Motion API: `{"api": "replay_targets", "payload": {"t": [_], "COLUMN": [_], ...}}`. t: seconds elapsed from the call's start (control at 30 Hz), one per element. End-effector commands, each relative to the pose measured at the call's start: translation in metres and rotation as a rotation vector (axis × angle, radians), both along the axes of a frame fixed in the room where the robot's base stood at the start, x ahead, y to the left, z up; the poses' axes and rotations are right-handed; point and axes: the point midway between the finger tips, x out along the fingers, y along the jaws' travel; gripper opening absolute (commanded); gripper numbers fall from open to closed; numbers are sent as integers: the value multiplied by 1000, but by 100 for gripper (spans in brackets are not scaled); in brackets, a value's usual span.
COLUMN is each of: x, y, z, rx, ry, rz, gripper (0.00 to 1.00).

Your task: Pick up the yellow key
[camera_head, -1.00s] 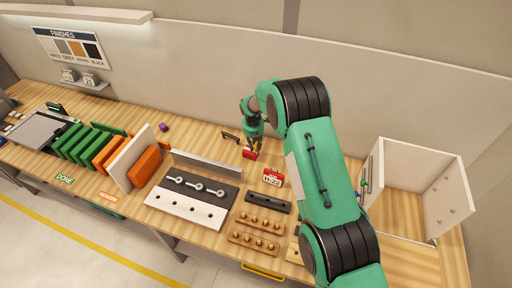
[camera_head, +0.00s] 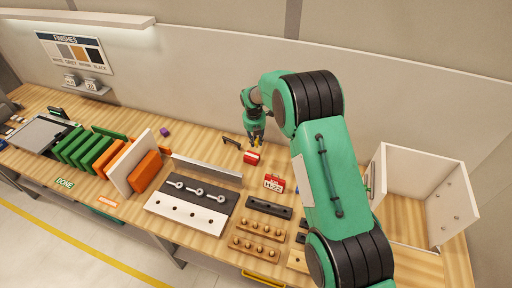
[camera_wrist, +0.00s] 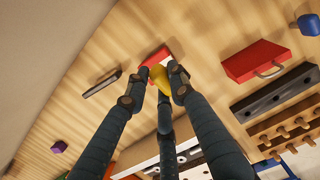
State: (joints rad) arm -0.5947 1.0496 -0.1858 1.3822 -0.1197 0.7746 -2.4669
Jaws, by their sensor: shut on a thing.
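The yellow key (camera_wrist: 159,80) shows in the wrist view between the dark fingertips of my gripper (camera_wrist: 161,76). My gripper is shut on it; the fingers hide part of the key and its exact shape is unclear. In the head view my gripper (camera_head: 256,139) is at the back middle of the workbench, just above and behind a small red block (camera_head: 251,158). The block also shows past the fingertips in the wrist view (camera_wrist: 154,57). The key appears raised over the bench.
A black handle-like piece (camera_head: 231,142) lies to the left. An open white cabinet (camera_head: 447,205) stands right.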

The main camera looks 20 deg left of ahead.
Motion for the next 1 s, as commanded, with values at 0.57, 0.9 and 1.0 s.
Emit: {"api": "replay_targets", "payload": {"t": [0.57, 0.9, 1.0], "x": [0, 0, 0], "y": [0, 0, 0], "z": [31, 31, 31], "rx": [0, 0, 0], "ry": [0, 0, 0], "rz": [0, 0, 0], "gripper": [0, 0, 0]}}
